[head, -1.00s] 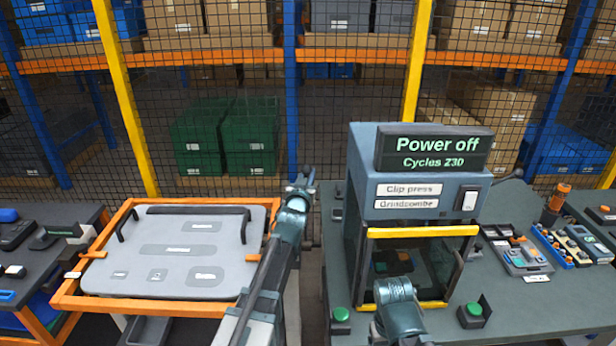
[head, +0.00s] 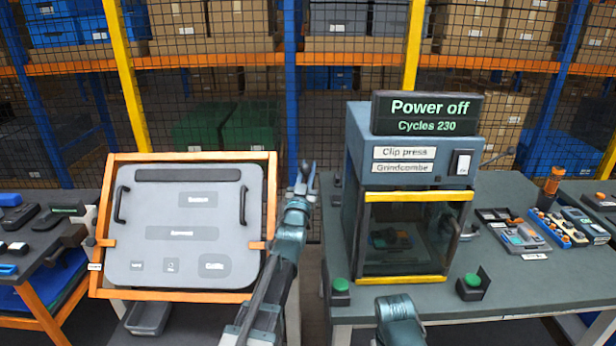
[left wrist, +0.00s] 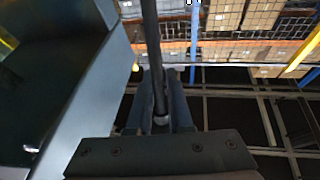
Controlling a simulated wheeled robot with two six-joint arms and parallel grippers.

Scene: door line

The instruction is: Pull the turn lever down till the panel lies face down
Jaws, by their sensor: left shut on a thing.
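The panel (head: 185,215), a pale grey board with labels and dark handles, sits in an orange frame (head: 105,225) at the left of the head view. Its labelled face is towards me and it stands nearly upright. My left gripper (head: 305,172) is just right of the frame. In the left wrist view, my left gripper (left wrist: 160,118) is shut on a dark bar, which looks like the turn lever (left wrist: 151,40). In the head view I cannot make out the lever clearly. My right gripper is out of view.
The clip press (head: 410,190) stands on the grey bench (head: 530,275) to the right, its display reading "Power off". A dark side table (head: 45,245) with tools is close to the panel's left. Wire mesh and shelving stand behind.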

